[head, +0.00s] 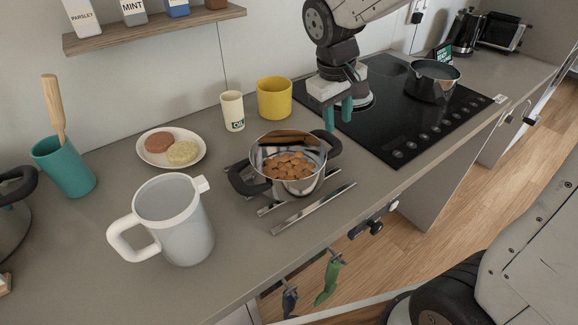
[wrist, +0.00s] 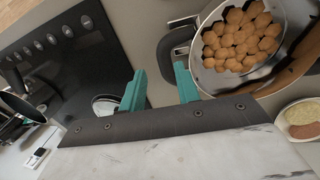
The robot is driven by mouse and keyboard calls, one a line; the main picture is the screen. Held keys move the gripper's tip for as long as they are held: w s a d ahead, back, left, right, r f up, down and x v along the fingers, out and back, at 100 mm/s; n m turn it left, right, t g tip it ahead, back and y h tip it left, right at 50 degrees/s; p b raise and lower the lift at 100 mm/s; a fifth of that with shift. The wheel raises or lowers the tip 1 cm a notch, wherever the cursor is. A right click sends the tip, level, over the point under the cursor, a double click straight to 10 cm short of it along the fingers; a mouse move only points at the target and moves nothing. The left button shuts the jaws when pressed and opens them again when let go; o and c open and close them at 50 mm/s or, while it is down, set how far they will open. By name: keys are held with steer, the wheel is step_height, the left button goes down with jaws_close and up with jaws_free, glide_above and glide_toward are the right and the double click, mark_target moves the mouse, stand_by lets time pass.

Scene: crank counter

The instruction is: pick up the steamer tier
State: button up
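The steel steamer tier (head: 302,186) stands on the counter with several brown round pieces inside and dark handles on its left and right sides. In the wrist view the tier (wrist: 204,78) is at the upper right, cut by the frame edge. My gripper (head: 338,116) is open and empty, with teal fingers pointing down, just right of the tier and a little above the counter. In the wrist view a dark handle (wrist: 166,58) shows beyond the fingertips of my gripper (wrist: 160,80). I cannot tell how far it is from them. The tier's underside is hidden.
Steel bars (head: 310,210) lie under and in front of the tier. A yellow pot (head: 274,99), oil cup (head: 232,110), plate of patties (head: 200,157) and white pitcher (head: 175,230) stand around it. The black hob (head: 395,110) with a saucepan (head: 428,86) is to the right.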

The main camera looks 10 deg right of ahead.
mark_target(332, 137)
steer(key=shift+w+a+f, duration=0.2)
steer(key=shift+w+f, duration=0.5)
steer(key=shift+f, duration=0.05)
steer(key=f, duration=0.5)
steer(key=d+f, duration=0.1)
steer(key=f, duration=0.1)
steer(key=shift+w+f, duration=0.15)
steer(key=shift+w, duration=0.2)
jaws_close()
